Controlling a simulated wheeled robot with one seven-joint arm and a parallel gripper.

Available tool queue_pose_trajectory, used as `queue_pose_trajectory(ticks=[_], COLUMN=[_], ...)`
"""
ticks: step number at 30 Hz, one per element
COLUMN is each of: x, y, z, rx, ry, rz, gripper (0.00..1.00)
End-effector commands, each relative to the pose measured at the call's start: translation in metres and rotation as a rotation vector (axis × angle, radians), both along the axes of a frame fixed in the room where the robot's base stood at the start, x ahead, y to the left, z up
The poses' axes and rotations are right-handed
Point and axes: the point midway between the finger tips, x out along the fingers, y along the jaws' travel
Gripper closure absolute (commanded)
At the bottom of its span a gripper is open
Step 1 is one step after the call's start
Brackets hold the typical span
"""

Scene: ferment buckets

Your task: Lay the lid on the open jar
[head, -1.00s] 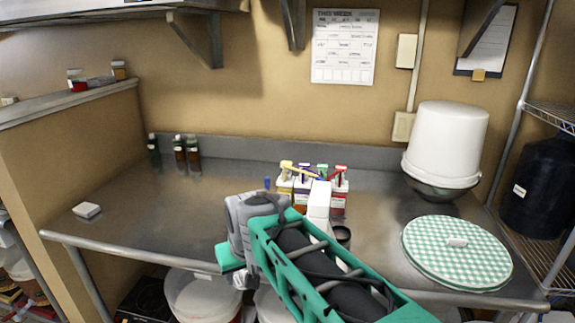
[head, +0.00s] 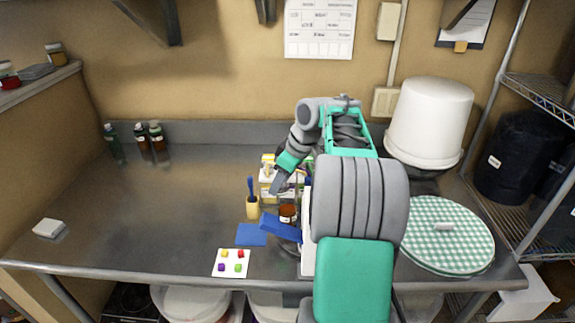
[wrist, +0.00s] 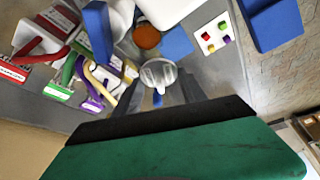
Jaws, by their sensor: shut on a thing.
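My gripper (wrist: 160,88) points away from the wrist camera, its two dark fingers around a small clear, rounded piece (wrist: 158,72), which looks like the lid. In the head view my gripper (head: 278,184) hangs over the back middle of the table, and the piece is too small to make out. A small jar with orange-brown contents (head: 288,213) stands in front of the gripper. In the wrist view this jar (wrist: 147,36) is just beyond the clear piece, apart from it in the picture. I cannot tell whether the jar's mouth is open.

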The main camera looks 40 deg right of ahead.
Motion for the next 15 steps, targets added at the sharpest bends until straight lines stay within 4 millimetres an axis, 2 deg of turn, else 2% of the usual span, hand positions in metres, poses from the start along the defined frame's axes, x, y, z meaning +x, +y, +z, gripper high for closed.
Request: queue_pose_trajectory(ticks=[1,3,8,15], x=[-0.004,-0.007,-0.007,-0.007], y=[-0.011,-0.019,-0.02,-0.019], z=[0.004,0.003,-0.006,-0.031], rx=[0.0,-0.002,-0.003,-0.003], ry=[-0.002,-0.006,-0.008,-0.008], rz=[0.013,0.033,0.039,0.037], gripper=[0.96,0.96,0.96,0.96])
